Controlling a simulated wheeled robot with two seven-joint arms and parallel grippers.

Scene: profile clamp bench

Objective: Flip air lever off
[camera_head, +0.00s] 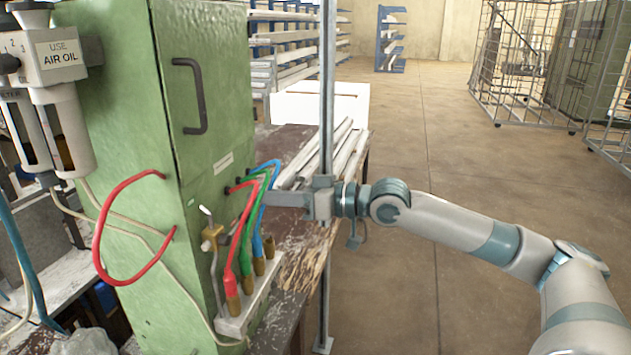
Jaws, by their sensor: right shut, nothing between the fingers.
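A small brass air valve (212,236) sits low on the side of the green cabinet. Its short pale-tipped lever (206,212) points up and slightly left. My right gripper (267,198) is shut and empty. Its fingers point left toward the cabinet, to the right of the lever and behind the hoses, with a visible gap to the lever. The tips lie close to the blue and green hoses; I cannot tell whether they touch. My left gripper is out of view.
Red, green and blue hoses (246,225) run from the green cabinet (215,110) to brass fittings on a pale block (250,300). A grey upright post (326,90) stands by the gripper. White profiles (340,150) lie behind. The floor at right is open.

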